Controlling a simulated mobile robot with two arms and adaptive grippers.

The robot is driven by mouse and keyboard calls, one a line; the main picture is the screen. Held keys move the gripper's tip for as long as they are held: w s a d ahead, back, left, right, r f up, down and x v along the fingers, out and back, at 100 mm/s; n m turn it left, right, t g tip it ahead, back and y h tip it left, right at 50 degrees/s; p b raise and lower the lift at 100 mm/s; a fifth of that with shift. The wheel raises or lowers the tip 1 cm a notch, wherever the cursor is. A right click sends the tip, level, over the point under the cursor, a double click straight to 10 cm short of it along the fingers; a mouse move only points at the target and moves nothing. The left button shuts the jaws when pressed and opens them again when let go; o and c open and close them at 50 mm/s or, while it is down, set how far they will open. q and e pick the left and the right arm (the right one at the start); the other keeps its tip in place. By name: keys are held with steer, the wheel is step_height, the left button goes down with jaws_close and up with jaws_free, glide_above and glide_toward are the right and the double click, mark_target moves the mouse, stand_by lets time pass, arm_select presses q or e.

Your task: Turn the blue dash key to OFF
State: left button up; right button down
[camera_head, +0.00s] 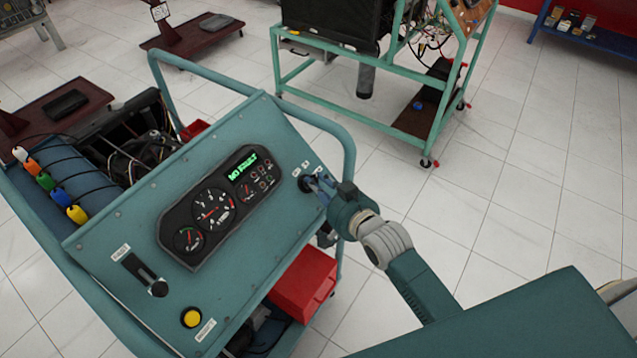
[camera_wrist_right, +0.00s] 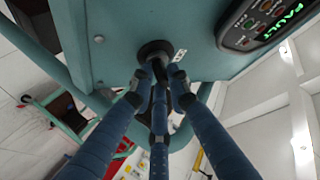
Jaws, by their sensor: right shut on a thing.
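The dash key's round black switch (camera_head: 305,183) sits near the right edge of the sloping teal dash panel (camera_head: 130,215). In the right wrist view the black switch (camera_wrist_right: 155,50) is straight ahead, with a small white label beside it. My right gripper (camera_head: 317,185) is at the switch, its blue fingers closed together just in front of it. The fingertips (camera_wrist_right: 158,76) in the wrist view are shut on the key, whose head is mostly hidden between them. I cannot read the key's position. My left gripper is not in view.
The black gauge cluster (camera_head: 215,210) shows a green "NO FAULT" display. A yellow button (camera_head: 191,317) and a black slider (camera_head: 145,273) are lower on the panel. Several coloured tags (camera_head: 50,185) hang at the left. A teal tube frame (camera_head: 345,150) curves close behind my right gripper.

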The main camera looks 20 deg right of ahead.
steer(key=shift+d+n, duration=0.1)
steer(key=shift+n, duration=0.2)
steer(key=shift+w+d+f+n+y+b, duration=0.1)
steer(key=shift+n+y+b, duration=0.3)
steer(key=shift+n, duration=0.2)
steer(key=shift+d+n+y+b, duration=0.1)
steer(key=shift+n+y+b, duration=0.15)
steer(key=shift+n+y, duration=0.3)
steer(key=n+y+b, duration=0.1)
steer(key=n+b, duration=0.1)
steer(key=n, duration=0.1)
steer(key=shift+w+y, duration=0.15)
steer(key=shift+y, duration=0.2)
steer(key=n+y+b, duration=0.1)
steer(key=n+b, duration=0.1)
steer(key=n, duration=0.1)
steer(key=shift+d+g+y, duration=0.1)
steer(key=shift+g+y, duration=0.2)
steer(key=shift+y, duration=0.1)
steer(key=shift+w+r+n+g+y+b, duration=0.15)
steer(key=shift+n+g+y+b, duration=0.1)
steer(key=shift+n+b, duration=0.3)
steer(key=shift+s+r+n+g+y+b, duration=0.15)
steer(key=shift+n+y+b, duration=0.1)
steer(key=shift+n+b, duration=0.25)
steer(key=shift+w, duration=0.1)
steer(key=c, duration=1.7)
jaws_free()
steer(key=shift+o, duration=0.2)
steer(key=shift+f, duration=0.1)
